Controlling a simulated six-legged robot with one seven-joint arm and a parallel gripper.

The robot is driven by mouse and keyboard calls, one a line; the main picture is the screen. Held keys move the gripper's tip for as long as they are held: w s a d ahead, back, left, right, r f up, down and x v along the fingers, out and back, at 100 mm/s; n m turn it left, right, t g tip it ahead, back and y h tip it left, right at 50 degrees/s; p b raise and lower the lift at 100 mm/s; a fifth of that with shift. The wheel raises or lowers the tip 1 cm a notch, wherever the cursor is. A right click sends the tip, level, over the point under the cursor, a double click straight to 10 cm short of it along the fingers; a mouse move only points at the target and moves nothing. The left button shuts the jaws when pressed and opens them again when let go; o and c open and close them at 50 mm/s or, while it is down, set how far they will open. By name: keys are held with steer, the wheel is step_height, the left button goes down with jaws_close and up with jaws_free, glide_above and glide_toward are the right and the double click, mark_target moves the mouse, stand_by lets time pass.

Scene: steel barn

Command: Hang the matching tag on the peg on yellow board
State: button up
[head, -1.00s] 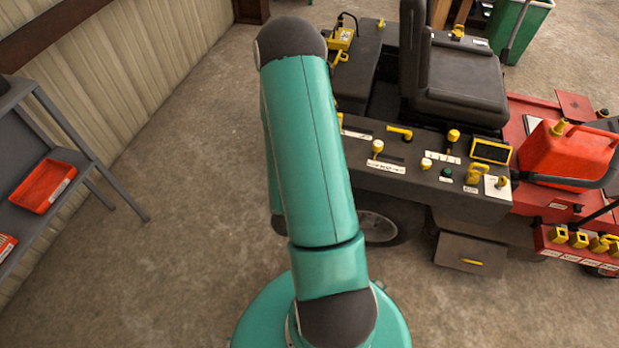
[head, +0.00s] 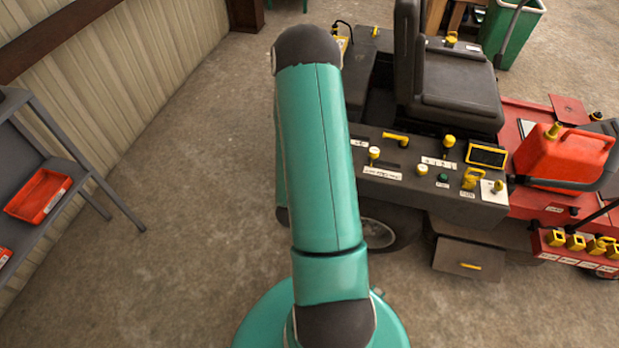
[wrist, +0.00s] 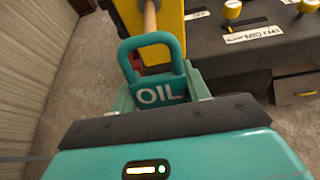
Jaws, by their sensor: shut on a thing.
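A teal tag (wrist: 160,93) lettered "OIL", with a loop at its top, shows in the wrist view. My gripper (wrist: 163,100) is shut on the tag's lower body and holds it upright. A yellow board (wrist: 172,38) stands just beyond the tag, and a wooden peg (wrist: 150,17) shows in front of it. The peg's lower end meets the top of the loop in the picture. I cannot tell whether the loop is around the peg or only in front of it. In the head view my arm hides my gripper and the tag.
A ride-on machine has a dark control panel (head: 400,178) with yellow knobs, and a seat (head: 455,90). A red fuel can (head: 560,155) sits at right. A grey shelf (head: 20,150) with a red tray (head: 40,195) stands at left. The floor between is clear.

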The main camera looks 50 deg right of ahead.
steer(key=w+d, duration=0.2)
steer(key=d, duration=0.5)
steer(key=shift+w+f, duration=0.4)
stand_by(0.6)
steer(key=shift+s+d, duration=0.1)
steer(key=shift+s, duration=0.1)
steer(key=o, duration=0.8)
steer(key=shift+o, duration=1.1)
